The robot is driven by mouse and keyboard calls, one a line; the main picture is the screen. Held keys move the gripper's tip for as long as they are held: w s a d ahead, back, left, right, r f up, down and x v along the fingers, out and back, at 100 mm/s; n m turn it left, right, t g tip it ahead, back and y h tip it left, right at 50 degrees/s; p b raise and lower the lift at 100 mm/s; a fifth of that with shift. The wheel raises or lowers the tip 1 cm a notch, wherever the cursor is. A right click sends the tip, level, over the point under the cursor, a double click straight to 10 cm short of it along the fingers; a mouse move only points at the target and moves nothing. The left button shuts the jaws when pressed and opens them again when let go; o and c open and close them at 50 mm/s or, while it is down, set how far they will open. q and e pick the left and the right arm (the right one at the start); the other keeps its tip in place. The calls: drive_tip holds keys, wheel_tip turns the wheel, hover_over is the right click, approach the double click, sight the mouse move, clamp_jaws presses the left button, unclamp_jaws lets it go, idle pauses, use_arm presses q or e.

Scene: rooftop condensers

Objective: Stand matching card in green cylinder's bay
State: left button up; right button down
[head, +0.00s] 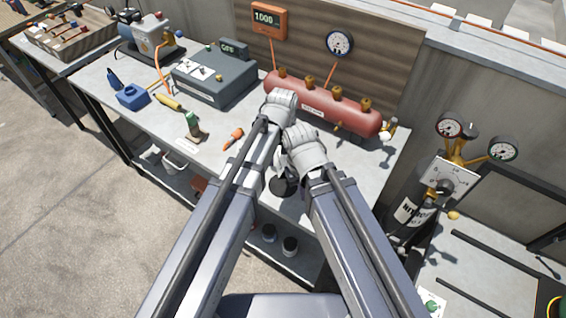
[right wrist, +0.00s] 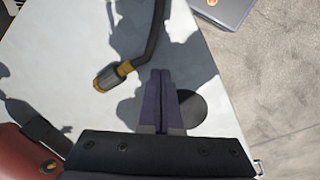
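No card and no bay that I can make out show in either view. A small green-topped thing (head: 431,304) stands at the lower right edge of the head view, too small to identify. A dark cylinder with a white label (head: 408,212) stands right of the bench under two gauges. My left gripper (head: 283,98) is over the bench in front of the red tank; its fingers are hidden. My right gripper's fingers (right wrist: 161,76) are together with nothing visible between them, above the pale bench top.
The workbench (head: 215,150) holds a red tank (head: 315,103), a grey box (head: 212,78), a blue block (head: 131,95) and small tools. A dark hose with a brass end (right wrist: 112,76) lies near my right fingers. Concrete floor (head: 60,200) is open at left.

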use_arm(q)
clamp_jaws()
idle(0.4)
drive_tip(key=shift+r, duration=0.1)
use_arm(e)
drive_tip(key=shift+r, duration=0.15)
